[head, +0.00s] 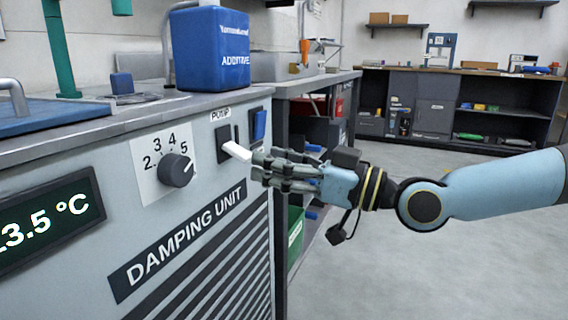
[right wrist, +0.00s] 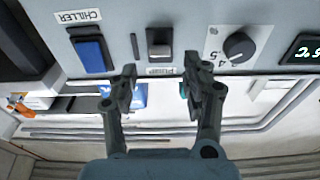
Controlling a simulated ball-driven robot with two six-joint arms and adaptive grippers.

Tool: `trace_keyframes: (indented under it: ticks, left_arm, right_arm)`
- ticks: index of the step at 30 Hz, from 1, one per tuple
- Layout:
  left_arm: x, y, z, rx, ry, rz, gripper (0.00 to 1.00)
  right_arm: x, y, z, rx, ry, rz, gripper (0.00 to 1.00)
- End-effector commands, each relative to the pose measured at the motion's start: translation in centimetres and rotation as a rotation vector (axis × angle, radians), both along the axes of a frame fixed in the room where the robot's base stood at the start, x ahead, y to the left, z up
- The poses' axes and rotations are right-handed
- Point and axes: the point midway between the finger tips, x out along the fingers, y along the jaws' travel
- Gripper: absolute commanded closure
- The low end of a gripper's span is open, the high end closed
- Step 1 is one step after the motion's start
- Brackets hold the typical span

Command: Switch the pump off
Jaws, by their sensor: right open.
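The pump switch is a pale lever (head: 236,151) on a dark plate (head: 223,142) under the PUMP label (head: 220,115). In the right wrist view, which is upside down, the lever (right wrist: 160,50) stands out from its dark plate. I cannot tell whether it is set on or off. My right gripper (head: 262,168) is just in front of the lever's end in the head view. In the right wrist view, its two fingers (right wrist: 164,86) are spread apart and empty, with the lever beyond the gap between them. My left gripper is not in view.
A blue rocker switch (head: 260,125), labelled CHILLER in the wrist view, is beside the pump switch. A numbered dial (head: 175,170) and a lit temperature display (head: 45,220) are to its left. A blue additive canister (head: 210,48) stands on top. Floor to the right is clear.

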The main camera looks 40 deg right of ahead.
Motion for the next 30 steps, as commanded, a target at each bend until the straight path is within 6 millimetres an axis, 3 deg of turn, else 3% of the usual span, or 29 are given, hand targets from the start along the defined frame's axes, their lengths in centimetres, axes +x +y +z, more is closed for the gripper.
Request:
trace_keyframes:
  ticks: [7,26,30]
  left_arm:
    - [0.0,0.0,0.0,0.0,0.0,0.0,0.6]
    - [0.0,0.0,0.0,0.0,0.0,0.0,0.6]
    - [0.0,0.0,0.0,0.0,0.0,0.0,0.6]
  right_arm:
    - [-1.2,-0.5,-0.2,0.001,0.003,-0.001,0.52]
    - [-1.3,-0.6,-0.1,0.008,-0.001,-0.007,0.52]
    - [-1.7,-1.5,-0.6,0.073,-0.01,-0.08,0.52]
